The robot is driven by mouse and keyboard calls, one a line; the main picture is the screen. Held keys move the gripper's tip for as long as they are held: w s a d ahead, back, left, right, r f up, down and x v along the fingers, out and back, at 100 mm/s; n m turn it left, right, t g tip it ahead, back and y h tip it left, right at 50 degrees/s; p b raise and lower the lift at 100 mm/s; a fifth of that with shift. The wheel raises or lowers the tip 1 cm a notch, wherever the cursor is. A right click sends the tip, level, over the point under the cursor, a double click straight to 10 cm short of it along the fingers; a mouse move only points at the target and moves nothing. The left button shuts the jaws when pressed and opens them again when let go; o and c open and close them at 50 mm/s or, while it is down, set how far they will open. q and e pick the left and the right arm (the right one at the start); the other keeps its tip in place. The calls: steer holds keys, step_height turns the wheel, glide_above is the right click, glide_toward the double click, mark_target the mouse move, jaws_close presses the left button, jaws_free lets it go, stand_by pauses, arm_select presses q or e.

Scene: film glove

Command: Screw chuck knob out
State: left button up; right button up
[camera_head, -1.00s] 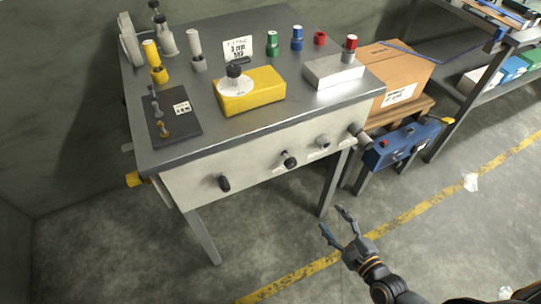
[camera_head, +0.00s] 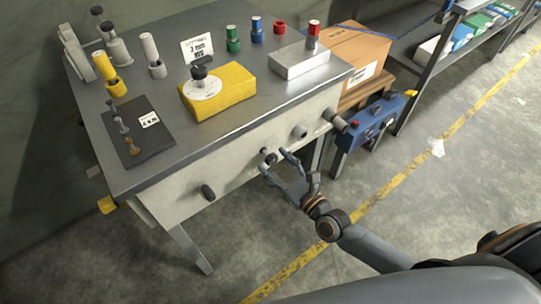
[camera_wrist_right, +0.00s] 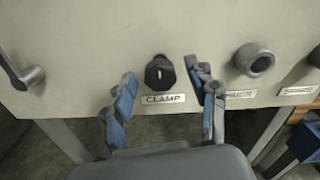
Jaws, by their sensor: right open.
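The table's front panel carries a row of controls. In the wrist view, a dark knob (camera_wrist_right: 159,72) above a label reading CLAMP (camera_wrist_right: 163,99) lies between the fingertips of my open right gripper (camera_wrist_right: 161,74). The chuck knob (camera_wrist_right: 254,60), a grey round one, is to the right; its label (camera_wrist_right: 239,94) is partly hidden by my right finger. In the head view the chuck knob (camera_head: 300,131) is just right of and above my right gripper (camera_head: 275,161), which faces the panel, empty. I cannot tell whether the fingers touch the clamp knob. My left gripper is out of view.
The tabletop holds a yellow block (camera_head: 225,98), a metal block (camera_head: 300,63) and several small parts. A blue box (camera_head: 372,124) stands right. Floor in front is clear.

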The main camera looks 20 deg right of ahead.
steer(key=shift+x, duration=1.25)
steer(key=c, duration=1.2)
